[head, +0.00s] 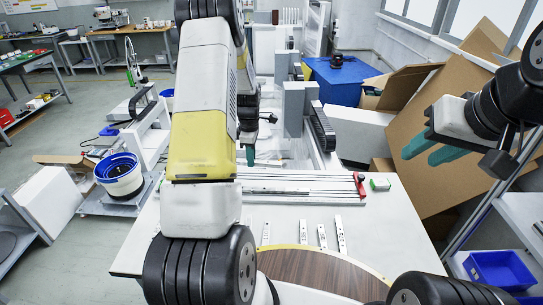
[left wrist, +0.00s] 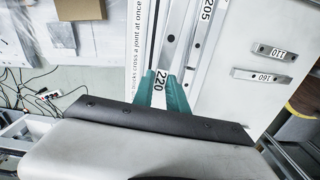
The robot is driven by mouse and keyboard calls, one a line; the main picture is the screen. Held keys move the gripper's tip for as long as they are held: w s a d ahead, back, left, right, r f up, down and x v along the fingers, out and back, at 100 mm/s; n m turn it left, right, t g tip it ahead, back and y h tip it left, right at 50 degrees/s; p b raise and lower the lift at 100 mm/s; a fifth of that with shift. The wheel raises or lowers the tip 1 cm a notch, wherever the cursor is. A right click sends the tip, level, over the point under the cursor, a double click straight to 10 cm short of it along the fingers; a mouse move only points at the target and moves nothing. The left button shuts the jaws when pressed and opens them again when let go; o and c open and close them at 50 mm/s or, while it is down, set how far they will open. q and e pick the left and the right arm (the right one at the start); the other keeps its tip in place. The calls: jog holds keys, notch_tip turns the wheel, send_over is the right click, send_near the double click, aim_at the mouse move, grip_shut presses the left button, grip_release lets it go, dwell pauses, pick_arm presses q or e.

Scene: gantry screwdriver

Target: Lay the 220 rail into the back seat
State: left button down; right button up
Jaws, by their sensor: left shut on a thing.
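The 220 rail (left wrist: 161,82) is a narrow metal strip with a "220" label, seen in the left wrist view between the teal fingers of my left gripper (left wrist: 163,90). The gripper is shut on it. In the head view my left gripper (head: 250,155) is over the far part of the work table, and my own arm hides most of it and the rail. A long rail fixture (head: 290,188) lies across the table; the back seat cannot be made out clearly. My right gripper (head: 425,150) is open and empty, at the right, away from the table.
Several short labelled rails, one of them here (head: 322,236), lie on the near table (head: 385,225). A rail labelled 205 (left wrist: 200,25) lies beside the held rail in the wrist view.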

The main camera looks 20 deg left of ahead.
pick_arm(q)
jog(key=shift+n, duration=0.5)
jog(key=shift+w+f, duration=0.4)
jog(key=shift+f, duration=0.65)
jog(key=shift+w+f, duration=0.35)
jog(key=shift+f, duration=0.7)
jog(key=shift+w+f, duration=0.4)
jog(key=shift+f, duration=0.65)
jog(key=shift+d+f, duration=0.1)
jog(key=shift+f, duration=0.35)
jog(key=c, duration=1.3)
grip_release()
jog(key=shift+f, duration=0.1)
jog(key=shift+o, duration=0.2)
notch_tip(320, 180, up, 8)
notch_tip(320, 180, up, 7)
send_over(255, 176)
jog(key=shift+s, duration=0.1)
